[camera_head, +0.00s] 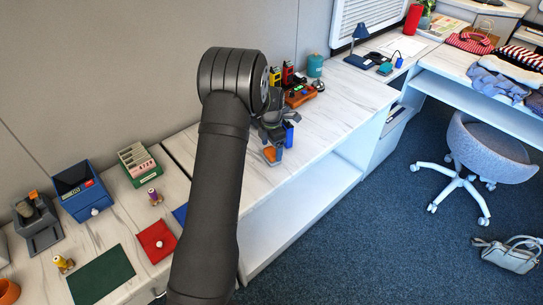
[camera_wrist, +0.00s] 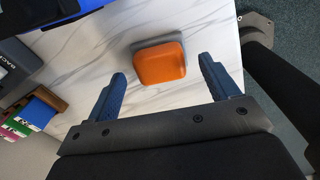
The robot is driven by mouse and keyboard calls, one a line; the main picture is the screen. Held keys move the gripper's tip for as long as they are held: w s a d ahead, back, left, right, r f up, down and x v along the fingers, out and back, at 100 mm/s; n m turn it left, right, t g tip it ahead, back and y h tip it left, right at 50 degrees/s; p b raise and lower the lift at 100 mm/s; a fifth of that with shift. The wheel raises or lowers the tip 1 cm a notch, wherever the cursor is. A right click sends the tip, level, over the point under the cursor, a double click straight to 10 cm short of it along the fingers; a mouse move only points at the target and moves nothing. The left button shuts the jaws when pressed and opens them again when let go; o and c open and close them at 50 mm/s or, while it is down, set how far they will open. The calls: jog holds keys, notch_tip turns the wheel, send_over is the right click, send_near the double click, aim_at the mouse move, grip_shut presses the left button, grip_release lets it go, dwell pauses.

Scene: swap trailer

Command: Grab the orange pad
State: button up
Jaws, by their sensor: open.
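The orange pad (camera_wrist: 160,64) is a small rounded block lying on the white marbled counter (camera_wrist: 98,50). In the wrist view it sits just beyond and between my gripper's (camera_wrist: 165,83) two blue fingers, with a gap on each side. The gripper is open and holds nothing. In the head view the pad (camera_head: 270,154) shows small, just below my gripper (camera_head: 279,148) near the counter's front edge. My arm covers part of the counter in the head view.
An orange rack (camera_head: 300,96) with coloured items and a teal canister (camera_head: 315,65) stand behind the gripper. A blue box (camera_head: 83,190), a red pad (camera_head: 157,241) and a dark green mat (camera_head: 101,276) lie to the left. The counter's front edge is close to the pad.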

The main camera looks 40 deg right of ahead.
notch_tip(320, 180, down, 2)
jog(key=shift+f, duration=0.2)
jog(key=c, duration=1.1)
jog(key=shift+o, duration=0.2)
jog(key=shift+r, duration=0.1)
